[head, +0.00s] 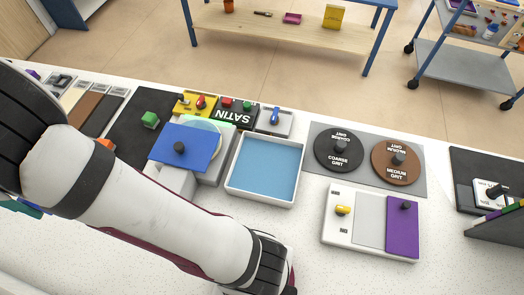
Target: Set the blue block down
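I cannot make out a separate blue block. My gripper is not in view. My arm crosses the lower left and runs out past the bottom edge, hiding part of the worktop. A flat blue plate with a black knob (192,142) lies over a light grey box (211,172), partly covering a pale round opening or disc. A white-rimmed tray (262,200) with a blue floor stands right of the box and looks empty.
Behind are a yellow switch box (184,101), a black "SATIN" box (233,113) and a grey switch box (275,121). To the right are a coarse grit disc (333,160), a medium grit disc (391,174) and a white panel with a purple plate (402,230). Pale worktop around the panel is clear.

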